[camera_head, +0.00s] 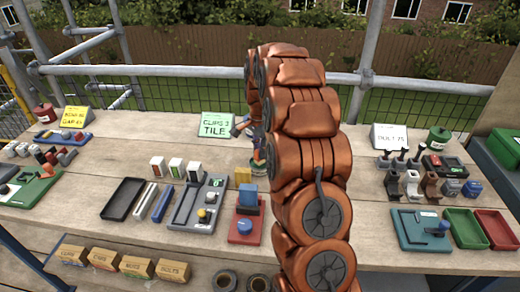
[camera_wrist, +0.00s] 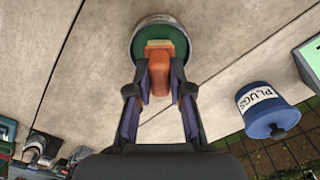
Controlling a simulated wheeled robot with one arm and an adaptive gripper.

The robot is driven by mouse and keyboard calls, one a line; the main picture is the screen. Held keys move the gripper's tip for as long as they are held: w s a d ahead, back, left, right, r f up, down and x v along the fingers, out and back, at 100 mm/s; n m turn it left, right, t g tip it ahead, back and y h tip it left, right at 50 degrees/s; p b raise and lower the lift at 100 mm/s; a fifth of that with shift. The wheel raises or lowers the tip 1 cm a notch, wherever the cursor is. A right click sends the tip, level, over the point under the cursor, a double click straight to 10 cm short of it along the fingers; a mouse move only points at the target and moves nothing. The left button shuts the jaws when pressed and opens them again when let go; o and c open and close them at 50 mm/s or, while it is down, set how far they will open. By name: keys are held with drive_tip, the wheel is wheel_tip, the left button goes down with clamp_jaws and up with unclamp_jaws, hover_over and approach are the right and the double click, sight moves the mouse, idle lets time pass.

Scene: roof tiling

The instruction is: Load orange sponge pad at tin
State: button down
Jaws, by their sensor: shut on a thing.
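An orange sponge pad (camera_wrist: 170,58) with a pale yellow far end is between the fingers of my gripper (camera_wrist: 160,80) in the wrist view. My gripper is shut on it. A round tin (camera_wrist: 137,45) with a light rim and green inside lies directly behind the pad in that view. The pad overlaps the tin's green area; I cannot tell whether it touches it. The writing on the tin's rim is unreadable.
A blue container marked PLUGS (camera_wrist: 267,108) stands to the right in the wrist view. In the head view, a green CLIPS/TILE sign (camera_head: 215,125), a grey tray (camera_head: 185,208) and a red block with a blue top (camera_head: 246,222) are left of my arm. Bare wood (camera_head: 365,230) shows to its right.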

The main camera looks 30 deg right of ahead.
drive_tip(key=shift+f+b, duration=0.35)
drive_tip(key=shift+f, duration=0.05)
idle(1.9)
drive_tip(key=shift+r, duration=0.1)
drive_tip(key=shift+r+p, duration=0.4)
drive_tip(key=shift+r, duration=3.1)
